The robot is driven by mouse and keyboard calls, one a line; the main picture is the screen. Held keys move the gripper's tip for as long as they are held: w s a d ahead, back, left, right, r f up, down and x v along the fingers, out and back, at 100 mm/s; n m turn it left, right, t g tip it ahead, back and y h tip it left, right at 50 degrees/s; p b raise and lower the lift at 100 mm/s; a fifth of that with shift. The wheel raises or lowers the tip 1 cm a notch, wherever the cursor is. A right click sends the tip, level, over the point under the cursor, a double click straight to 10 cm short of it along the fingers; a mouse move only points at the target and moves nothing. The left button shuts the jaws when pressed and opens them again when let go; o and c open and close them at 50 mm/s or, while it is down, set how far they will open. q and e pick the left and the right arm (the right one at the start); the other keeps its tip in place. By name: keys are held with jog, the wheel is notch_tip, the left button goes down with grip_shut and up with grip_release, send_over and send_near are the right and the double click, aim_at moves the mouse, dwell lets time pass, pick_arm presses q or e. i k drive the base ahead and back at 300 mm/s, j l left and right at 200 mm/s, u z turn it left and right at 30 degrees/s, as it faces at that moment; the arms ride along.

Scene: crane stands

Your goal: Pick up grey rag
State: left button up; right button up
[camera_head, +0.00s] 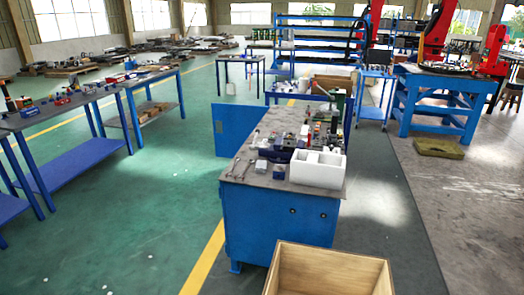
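I cannot make out a grey rag for certain anywhere in the camera_head view. The blue workbench (275,220) stands ahead of me with a grey top crowded with small items, too small and cluttered to tell apart fully. Neither of my grippers is in view.
A white divided box (318,168) sits on the bench's near right corner. An open wooden crate (330,272) is at the bottom, in front of the bench. Blue tables (75,155) line the left. A blue stand (435,105) and red robot arms are at right. Green floor lies clear left of the bench.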

aim_at(261, 165)
jog(key=i+j, duration=1.1)
jog(key=j, duration=0.1)
